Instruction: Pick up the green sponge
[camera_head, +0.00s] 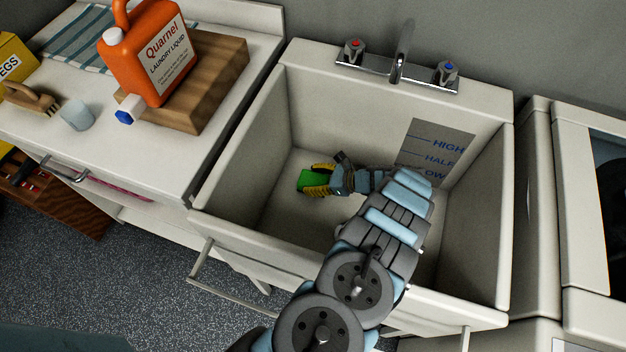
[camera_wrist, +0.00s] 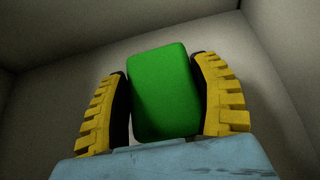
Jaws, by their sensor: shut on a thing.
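The green sponge (camera_head: 307,180) is a rounded block inside the white sink, toward the left of the basin. In the wrist view the sponge (camera_wrist: 163,92) fills the space between two yellow ridged fingers. My gripper (camera_head: 318,180) reaches into the sink from the right and is shut on the sponge. The wrist view shows my gripper (camera_wrist: 165,100) with a finger on each side of it. I cannot tell whether the sponge touches the basin floor.
The sink (camera_head: 240,140) has high walls around my gripper. A tap (camera_head: 402,55) stands at its back edge. On the left counter are an orange laundry liquid jug (camera_head: 150,50) on a wooden block (camera_head: 215,80), a brush (camera_head: 32,97) and a cup (camera_head: 77,115). A white machine (camera_head: 575,200) stands right.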

